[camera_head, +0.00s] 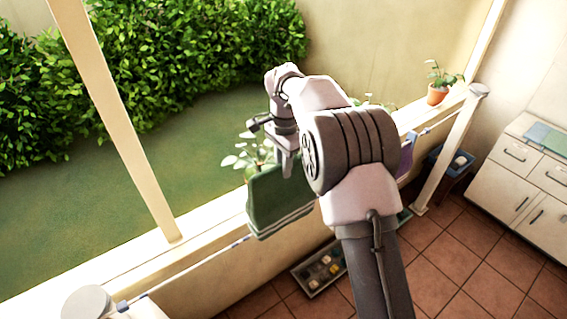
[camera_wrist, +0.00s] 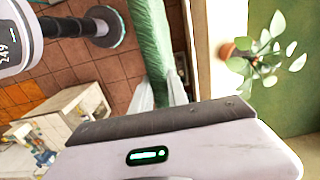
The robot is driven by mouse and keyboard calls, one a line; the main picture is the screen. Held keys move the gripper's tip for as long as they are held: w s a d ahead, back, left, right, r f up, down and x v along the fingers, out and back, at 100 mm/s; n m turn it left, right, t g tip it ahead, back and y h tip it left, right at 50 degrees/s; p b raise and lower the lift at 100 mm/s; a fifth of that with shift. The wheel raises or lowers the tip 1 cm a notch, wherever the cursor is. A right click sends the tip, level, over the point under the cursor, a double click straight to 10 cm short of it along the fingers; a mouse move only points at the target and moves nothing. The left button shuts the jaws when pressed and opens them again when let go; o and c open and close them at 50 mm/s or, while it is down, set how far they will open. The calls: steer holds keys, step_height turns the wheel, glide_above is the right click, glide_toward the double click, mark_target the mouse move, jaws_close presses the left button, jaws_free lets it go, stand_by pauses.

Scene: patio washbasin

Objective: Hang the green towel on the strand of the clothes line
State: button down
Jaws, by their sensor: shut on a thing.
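The green towel (camera_head: 275,205), with pale stripes near its lower edge, hangs down from my gripper (camera_head: 284,172). In the wrist view the towel (camera_wrist: 150,45) runs up from between the pale fingertips (camera_wrist: 160,96), which are shut on it. The clothes line strand (camera_head: 190,269) runs from the post at lower left and meets the towel's lower left edge in the picture. Towel and arm hide the strand's middle, and I cannot tell whether the towel touches it. The strand shows again at right (camera_head: 436,124), near the far post (camera_head: 452,150).
A purple cloth (camera_head: 408,152) hangs near the strand's right part, partly behind my arm. Potted plants (camera_head: 438,92) stand on the low wall's ledge. A tray of small items (camera_head: 322,270) lies on the tiled floor. A blue stool (camera_head: 446,165) and white cabinet (camera_head: 520,175) stand at right.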

step_height(320, 180, down, 24)
steer(key=b, duration=1.7)
steer(key=shift+f, duration=0.1)
steer(key=c, duration=1.2)
jaws_free()
step_height(320, 180, up, 9)
steer(key=p, duration=0.7)
steer(key=shift+r, duration=0.2)
steer(key=shift+f, duration=0.15)
steer(key=shift+b, duration=0.55)
